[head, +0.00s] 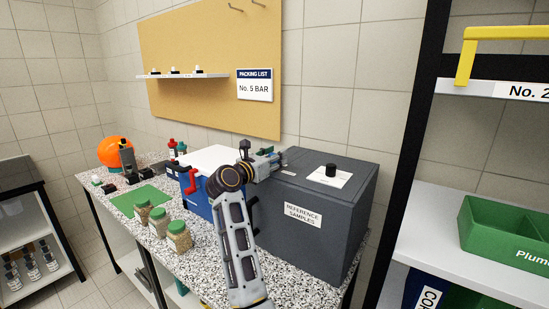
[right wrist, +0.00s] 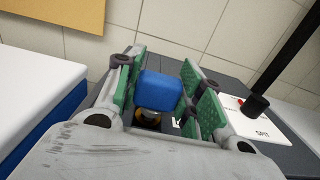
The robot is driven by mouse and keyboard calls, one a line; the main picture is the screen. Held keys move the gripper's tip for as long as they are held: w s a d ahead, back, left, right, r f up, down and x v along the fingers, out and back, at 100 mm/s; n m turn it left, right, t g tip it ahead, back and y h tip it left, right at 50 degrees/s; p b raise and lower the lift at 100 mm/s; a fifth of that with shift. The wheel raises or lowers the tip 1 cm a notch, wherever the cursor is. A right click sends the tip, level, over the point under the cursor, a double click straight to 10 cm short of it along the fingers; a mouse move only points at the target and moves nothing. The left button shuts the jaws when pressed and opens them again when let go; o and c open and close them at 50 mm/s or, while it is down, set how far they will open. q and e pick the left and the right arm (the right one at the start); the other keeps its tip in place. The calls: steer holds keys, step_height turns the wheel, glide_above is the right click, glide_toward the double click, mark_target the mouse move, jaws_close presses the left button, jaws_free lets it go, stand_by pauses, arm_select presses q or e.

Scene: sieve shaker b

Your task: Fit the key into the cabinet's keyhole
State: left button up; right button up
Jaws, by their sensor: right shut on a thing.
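The dark grey cabinet (head: 316,232) labelled "REFERENCE SAMPLES" stands on the right end of the speckled bench. My right gripper (head: 277,157) is over the left rear part of its top. In the right wrist view the green-padded fingers (right wrist: 168,92) are closed on a blue block-shaped piece (right wrist: 160,90), which seems to be the key's head. Its shaft is hidden. A small yellow and dark round part (right wrist: 149,119) shows just below the blue piece; I cannot tell whether it is the keyhole or whether the key touches it. My left gripper is not in view.
A black knob (head: 331,169) stands on a white card on the cabinet top, right of my gripper. A blue box with a white top (head: 212,158) is close on the left. Several green-lidded jars (head: 179,236) stand at the bench front. A black-framed shelf is at right.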

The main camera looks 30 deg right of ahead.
steer(key=shift+a+f, duration=0.2)
steer(key=shift+f, duration=0.25)
steer(key=o, duration=1)
steer(key=shift+d, duration=0.15)
steer(key=shift+r, duration=0.2)
